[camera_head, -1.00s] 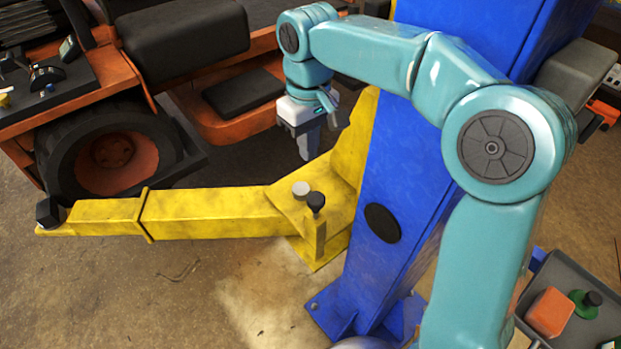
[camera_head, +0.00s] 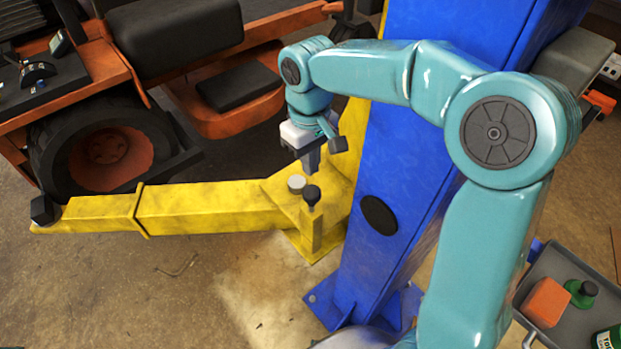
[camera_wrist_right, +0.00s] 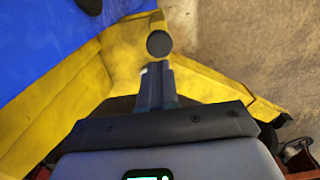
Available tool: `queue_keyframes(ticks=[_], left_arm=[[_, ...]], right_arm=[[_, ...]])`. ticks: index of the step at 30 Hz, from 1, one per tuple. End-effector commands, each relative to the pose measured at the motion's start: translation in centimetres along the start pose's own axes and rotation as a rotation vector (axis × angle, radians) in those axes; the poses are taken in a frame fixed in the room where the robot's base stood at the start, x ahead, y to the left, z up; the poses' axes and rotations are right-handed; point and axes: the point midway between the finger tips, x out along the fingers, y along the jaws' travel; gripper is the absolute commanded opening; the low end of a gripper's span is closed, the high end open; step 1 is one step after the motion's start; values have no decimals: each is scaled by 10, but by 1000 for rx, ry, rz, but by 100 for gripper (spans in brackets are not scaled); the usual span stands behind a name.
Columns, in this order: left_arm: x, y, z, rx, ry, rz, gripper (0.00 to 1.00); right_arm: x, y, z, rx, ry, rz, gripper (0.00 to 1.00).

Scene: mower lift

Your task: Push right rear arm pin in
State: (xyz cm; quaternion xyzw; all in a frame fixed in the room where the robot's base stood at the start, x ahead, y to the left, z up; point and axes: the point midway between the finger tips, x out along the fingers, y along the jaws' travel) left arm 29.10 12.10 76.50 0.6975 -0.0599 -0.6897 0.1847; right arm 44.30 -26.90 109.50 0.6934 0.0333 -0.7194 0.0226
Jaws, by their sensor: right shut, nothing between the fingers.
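The yellow lift arm (camera_head: 200,209) reaches left from the blue post. At its pivot end a pin with a round black knob (camera_head: 312,195) stands upright, next to a silver round cap (camera_head: 297,184). The knob also shows in the right wrist view (camera_wrist_right: 159,44), just beyond my fingertips. My right gripper (camera_head: 310,172) points down, shut and empty, close above and behind the knob. In the right wrist view its fingers (camera_wrist_right: 155,70) lie together; whether they touch the knob I cannot tell. My left gripper is out of view.
The blue post (camera_head: 400,190) stands right of the pivot, beside my right arm. An orange mower (camera_head: 215,115) with a black-tyred wheel (camera_head: 105,150) is behind the lift arm. A grey tray (camera_head: 575,325) with an orange block and bottles is at lower right. The floor in front is clear.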

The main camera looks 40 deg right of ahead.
Motion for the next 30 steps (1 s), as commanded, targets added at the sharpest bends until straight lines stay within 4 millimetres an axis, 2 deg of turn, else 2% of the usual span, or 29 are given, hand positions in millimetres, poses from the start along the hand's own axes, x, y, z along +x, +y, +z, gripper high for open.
queue_keyframes(ticks=[3,9,14,24,26,30], left_arm=[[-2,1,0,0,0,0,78],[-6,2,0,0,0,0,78],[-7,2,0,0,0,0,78],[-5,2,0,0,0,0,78],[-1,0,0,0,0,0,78],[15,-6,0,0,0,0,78]], right_arm=[[24,1,0,0,-5,-1,0],[50,1,0,1,-3,0,0],[58,1,-1,1,0,0,0],[60,1,-1,1,1,0,0],[64,1,-1,1,0,0,0],[86,1,-2,0,0,0,0]])
